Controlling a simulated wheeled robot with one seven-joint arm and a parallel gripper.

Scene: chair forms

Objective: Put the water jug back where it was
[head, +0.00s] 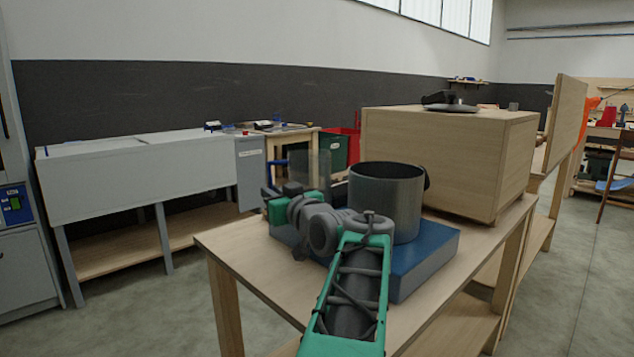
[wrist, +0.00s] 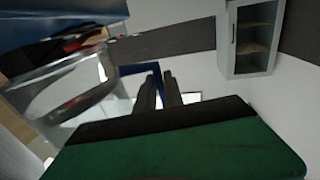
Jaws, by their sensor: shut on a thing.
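The water jug (head: 316,168) is clear and see-through, with a blue handle (wrist: 135,69). It is held above the left part of the wooden table (head: 250,255), beside a large grey metal pot. My gripper (wrist: 158,82) is shut on the blue handle. The clear jug body (wrist: 95,85) fills the left of the wrist view and looks tilted there. In the head view my gripper (head: 268,190) is small and dark, and my arm hides the lower part of the jug.
The metal pot (head: 388,200) stands on a blue block (head: 425,262) close to the jug. A wooden box (head: 440,160) with a dark lid-like object (head: 450,102) on top stands behind. Bare tabletop shows at the left and front. A grey bench (head: 130,185) stands along the wall.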

